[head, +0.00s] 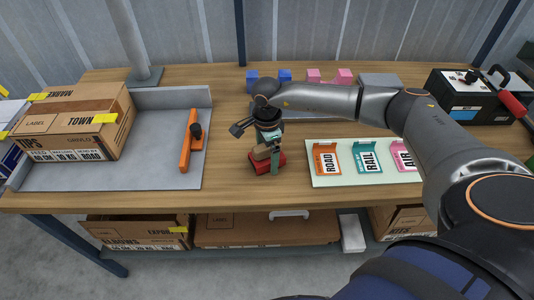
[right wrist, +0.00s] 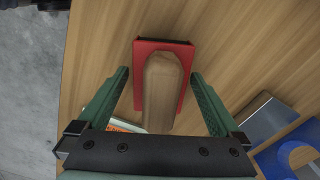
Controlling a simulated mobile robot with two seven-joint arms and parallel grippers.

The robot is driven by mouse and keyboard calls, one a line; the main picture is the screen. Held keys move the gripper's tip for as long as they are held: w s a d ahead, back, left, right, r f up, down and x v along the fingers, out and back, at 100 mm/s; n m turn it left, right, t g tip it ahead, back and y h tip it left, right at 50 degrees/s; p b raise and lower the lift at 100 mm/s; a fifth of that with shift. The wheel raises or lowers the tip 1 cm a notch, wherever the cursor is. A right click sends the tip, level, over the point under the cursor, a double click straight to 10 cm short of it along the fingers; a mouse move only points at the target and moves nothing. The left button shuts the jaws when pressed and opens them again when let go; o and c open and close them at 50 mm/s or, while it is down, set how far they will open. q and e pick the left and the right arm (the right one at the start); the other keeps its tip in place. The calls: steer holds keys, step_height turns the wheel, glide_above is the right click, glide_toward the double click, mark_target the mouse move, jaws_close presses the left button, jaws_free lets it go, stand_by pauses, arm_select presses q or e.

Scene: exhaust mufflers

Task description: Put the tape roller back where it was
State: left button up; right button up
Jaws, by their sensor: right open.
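A red tool with a wooden handle (right wrist: 162,80), which looks like the tape roller, sits on the wooden table. In the head view, its red part (head: 256,168) shows just left of the card mat. My right gripper (head: 266,158) is above it, pointing down. In the right wrist view, my right gripper (right wrist: 160,82) is open, with one finger on each side of the handle and a gap on both sides. My arm and gripper hide part of the tool in the head view. My left gripper is not in view.
A grey tray (head: 80,178) at left holds a carton (head: 75,120) and an orange bar with a black knob (head: 187,142). A pale mat (head: 330,180) with label cards lies right. Blue (head: 268,78) and pink blocks (head: 330,76) stand behind. A black device (head: 466,95) is back right.

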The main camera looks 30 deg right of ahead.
step_height(320, 180, up, 12)
steer(key=shift+r+b, duration=0.15)
steer(key=shift+b, duration=0.35)
stand_by(1.3)
